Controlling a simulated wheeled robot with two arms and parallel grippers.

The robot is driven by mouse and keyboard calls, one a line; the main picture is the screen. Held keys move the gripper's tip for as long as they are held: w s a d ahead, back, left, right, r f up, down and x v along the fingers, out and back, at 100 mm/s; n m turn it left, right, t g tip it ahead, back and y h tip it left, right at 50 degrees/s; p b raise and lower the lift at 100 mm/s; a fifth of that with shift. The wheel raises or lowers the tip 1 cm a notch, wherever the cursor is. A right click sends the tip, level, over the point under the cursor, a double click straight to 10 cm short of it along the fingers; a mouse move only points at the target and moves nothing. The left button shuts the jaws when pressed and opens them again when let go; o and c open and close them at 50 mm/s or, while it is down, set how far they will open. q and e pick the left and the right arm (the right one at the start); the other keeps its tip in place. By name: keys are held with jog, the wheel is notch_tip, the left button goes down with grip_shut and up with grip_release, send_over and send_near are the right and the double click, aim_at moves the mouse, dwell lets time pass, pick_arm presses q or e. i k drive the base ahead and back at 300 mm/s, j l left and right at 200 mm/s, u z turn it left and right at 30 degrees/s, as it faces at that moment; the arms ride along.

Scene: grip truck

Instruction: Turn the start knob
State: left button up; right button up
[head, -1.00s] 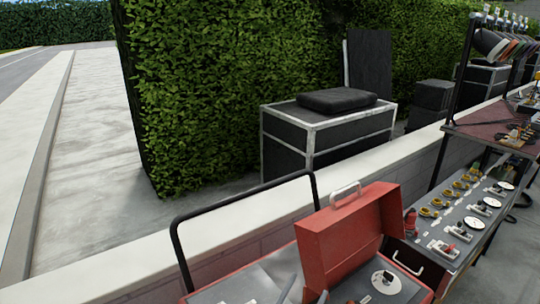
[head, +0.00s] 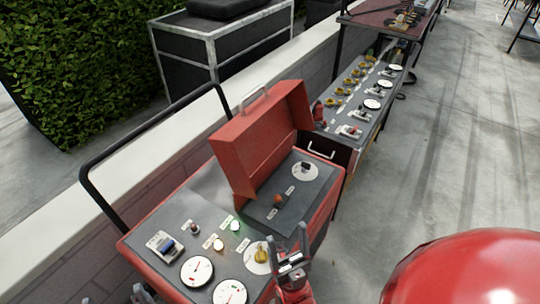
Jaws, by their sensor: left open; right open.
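A red machine with a dark control panel (head: 180,221) stands at the lower middle. A yellow knob (head: 261,255) on a white dial sits near its front right. A black knob (head: 305,168) on another white dial lies under the raised red lid (head: 262,135). The labels are too small to read, so I cannot tell which is the start knob. My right gripper (head: 287,246) is open and empty, just right of the yellow knob in the picture; touching cannot be told. My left gripper (head: 145,294) is open at the bottom edge, partly cut off.
The panel also holds gauges (head: 197,271), a switch (head: 165,244) and small lights (head: 219,244). A black rail (head: 150,123) runs along the wall side. A second panel with several knobs (head: 358,97) stands behind. Paved floor at right is open.

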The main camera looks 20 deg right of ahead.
aim_at(306, 165)
jog(key=l, duration=1.65)
jog(key=i+l, duration=0.1)
jog(key=l, duration=0.2)
jog(key=z, duration=0.05)
